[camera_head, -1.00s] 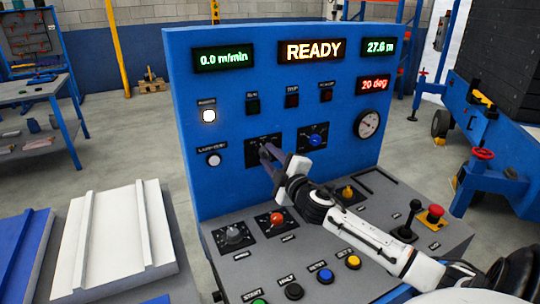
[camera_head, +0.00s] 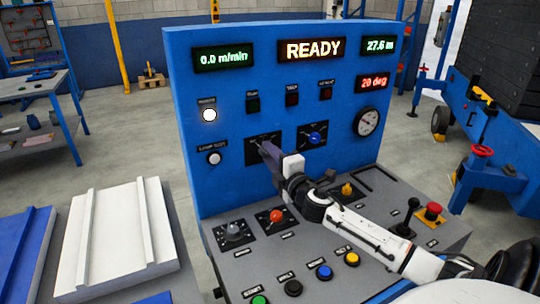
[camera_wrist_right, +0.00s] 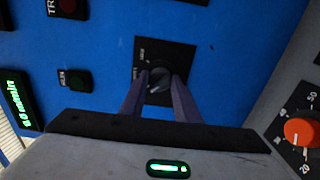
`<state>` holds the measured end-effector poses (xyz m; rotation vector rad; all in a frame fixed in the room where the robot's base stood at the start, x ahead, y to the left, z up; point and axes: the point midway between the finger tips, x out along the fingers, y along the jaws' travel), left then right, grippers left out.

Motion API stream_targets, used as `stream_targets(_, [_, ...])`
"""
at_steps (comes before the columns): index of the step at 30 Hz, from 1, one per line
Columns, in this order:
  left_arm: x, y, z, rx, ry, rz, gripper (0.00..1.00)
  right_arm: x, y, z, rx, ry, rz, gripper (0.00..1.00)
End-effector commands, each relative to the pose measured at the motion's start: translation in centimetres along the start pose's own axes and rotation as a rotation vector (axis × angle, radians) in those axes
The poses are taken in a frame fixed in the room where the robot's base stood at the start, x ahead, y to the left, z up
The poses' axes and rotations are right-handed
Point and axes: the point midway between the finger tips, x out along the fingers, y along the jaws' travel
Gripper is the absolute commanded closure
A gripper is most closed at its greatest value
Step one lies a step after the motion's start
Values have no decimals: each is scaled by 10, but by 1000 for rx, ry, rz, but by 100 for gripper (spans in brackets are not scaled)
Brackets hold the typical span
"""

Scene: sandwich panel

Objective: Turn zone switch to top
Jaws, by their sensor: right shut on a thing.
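A black square plate with a small dark rotary switch (camera_wrist_right: 159,80) sits on the upright blue panel; it appears to be the zone switch, but its labels are too small to read. The plate also shows in the head view (camera_head: 250,150), left of a blue knob. My right gripper (camera_head: 264,149) reaches the switch from the front right. In the right wrist view its two fingers (camera_wrist_right: 159,88) stand on either side of the knob, shut on it. The fingers partly hide the switch and its pointer direction is unclear. My left gripper is out of view.
A blue knob (camera_head: 315,138) on its own black plate is close to the right of my gripper. The sloping desk below carries a red knob (camera_head: 276,216), a grey knob (camera_head: 233,232), a joystick (camera_head: 408,217) and several push buttons. A "READY" display (camera_head: 312,50) is lit above.

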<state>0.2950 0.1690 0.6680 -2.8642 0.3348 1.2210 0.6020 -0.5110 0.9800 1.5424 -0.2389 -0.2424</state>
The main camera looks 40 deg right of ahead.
Motion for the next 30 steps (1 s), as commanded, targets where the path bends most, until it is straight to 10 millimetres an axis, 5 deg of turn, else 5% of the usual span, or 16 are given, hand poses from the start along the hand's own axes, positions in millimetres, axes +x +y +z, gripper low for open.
stream_targets(5, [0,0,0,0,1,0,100,0,-1,0,-4,0,-1,94])
stream_targets(6, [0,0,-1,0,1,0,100,0,-1,0,-3,0,-1,68])
stream_targets(9, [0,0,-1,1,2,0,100,0,-1,0,-3,0,-1,53])
stream_targets(20, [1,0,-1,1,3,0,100,-4,-1,0,-1,0,-2,53])
stream_targets(30, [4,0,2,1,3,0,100,-55,-3,0,-1,2,-4,53])
